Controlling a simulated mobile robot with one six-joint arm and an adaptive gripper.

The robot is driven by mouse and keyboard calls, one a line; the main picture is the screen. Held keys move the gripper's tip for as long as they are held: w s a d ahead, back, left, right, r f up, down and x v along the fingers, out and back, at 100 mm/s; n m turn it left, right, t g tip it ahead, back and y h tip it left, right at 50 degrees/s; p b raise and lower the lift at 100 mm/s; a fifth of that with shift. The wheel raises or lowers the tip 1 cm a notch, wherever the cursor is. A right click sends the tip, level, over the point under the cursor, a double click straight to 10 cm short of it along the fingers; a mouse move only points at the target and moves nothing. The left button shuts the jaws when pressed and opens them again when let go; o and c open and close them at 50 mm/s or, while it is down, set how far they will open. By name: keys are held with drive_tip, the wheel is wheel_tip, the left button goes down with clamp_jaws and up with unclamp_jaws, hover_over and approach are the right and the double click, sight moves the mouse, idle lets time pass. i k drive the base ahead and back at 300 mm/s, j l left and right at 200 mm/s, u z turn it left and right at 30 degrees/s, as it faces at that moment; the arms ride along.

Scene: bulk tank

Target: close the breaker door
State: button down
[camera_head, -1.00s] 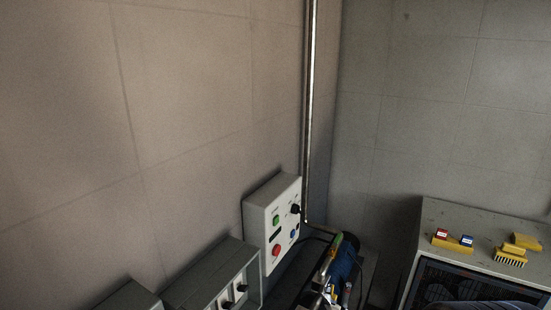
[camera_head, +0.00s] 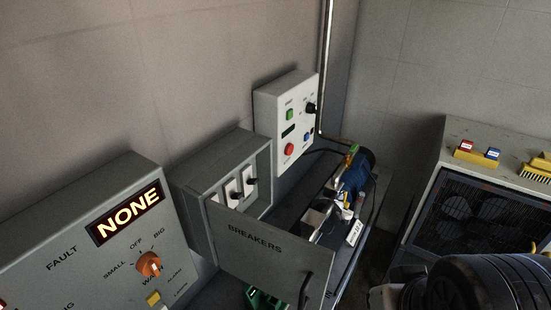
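The breaker box (camera_head: 193,172) is a grey case on the wall, left of centre. Its front is uncovered and shows several white breakers (camera_head: 240,187) with dark levers. The grey breaker door (camera_head: 262,262), lettered BREAKERS, stands open, swung out from the box's near side towards the lower right. A dark upright handle (camera_head: 305,290) shows near its free right edge. The door's lower part runs out of the picture. A dark, rounded part of my own arm is at the bottom right, apart from the door in the picture. My gripper's fingers are not in view.
A fault panel (camera_head: 65,240) reading NONE is at left. A control box (camera_head: 285,110) with coloured buttons is beyond the breakers. A blue pump (camera_head: 352,185) and pipework lie behind the door. A grilled unit (camera_head: 480,215) stands at right.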

sight(295, 270)
drive_tip(key=l+u, duration=0.45)
drive_tip(key=k+l+u, duration=0.15)
drive_tip(key=l+u, duration=0.25)
drive_tip(key=l, duration=0.1)
